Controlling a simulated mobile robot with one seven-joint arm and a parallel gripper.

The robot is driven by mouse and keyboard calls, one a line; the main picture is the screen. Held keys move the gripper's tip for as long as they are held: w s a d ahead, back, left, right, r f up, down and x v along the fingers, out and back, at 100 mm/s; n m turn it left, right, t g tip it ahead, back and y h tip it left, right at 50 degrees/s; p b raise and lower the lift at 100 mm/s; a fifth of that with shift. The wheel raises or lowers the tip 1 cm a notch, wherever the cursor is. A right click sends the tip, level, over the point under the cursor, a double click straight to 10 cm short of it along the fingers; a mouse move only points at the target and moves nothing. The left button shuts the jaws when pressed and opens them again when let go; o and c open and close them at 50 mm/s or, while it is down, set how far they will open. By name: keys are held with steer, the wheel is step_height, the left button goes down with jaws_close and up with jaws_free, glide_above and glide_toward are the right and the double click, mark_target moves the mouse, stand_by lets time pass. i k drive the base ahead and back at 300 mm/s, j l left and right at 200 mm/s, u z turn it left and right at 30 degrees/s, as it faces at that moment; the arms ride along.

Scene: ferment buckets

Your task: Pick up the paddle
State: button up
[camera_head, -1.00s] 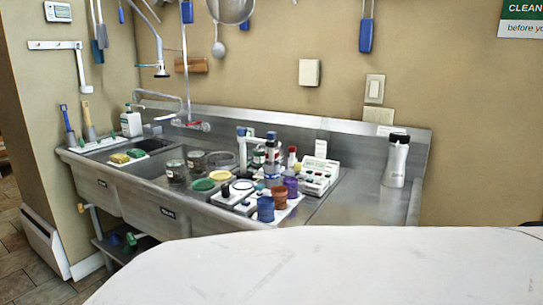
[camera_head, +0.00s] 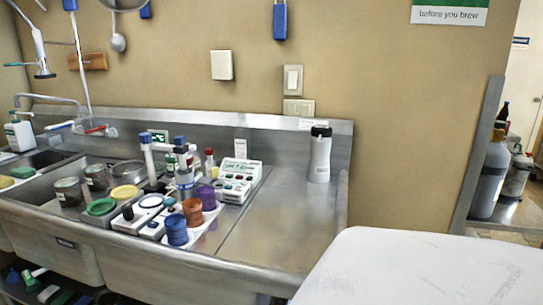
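I see nothing that I can clearly make out as a paddle. A blue-handled tool (camera_head: 280,20) hangs on the back wall at the top, cut off by the picture edge, so I cannot tell what it is. Parts of other hanging tools show at the top left, among them a metal ladle (camera_head: 117,42). My gripper is not in view.
A steel sink counter (camera_head: 275,225) runs along the wall, with jars, coloured cups and a white meter (camera_head: 238,178) on it. A pale surface (camera_head: 430,270) fills the lower right. Grey cylinders (camera_head: 490,180) stand beyond the partition.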

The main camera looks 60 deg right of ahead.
mark_target(209, 152)
steer(key=z, duration=1.35)
steer(key=u, duration=2.65)
steer(key=z, duration=2.7)
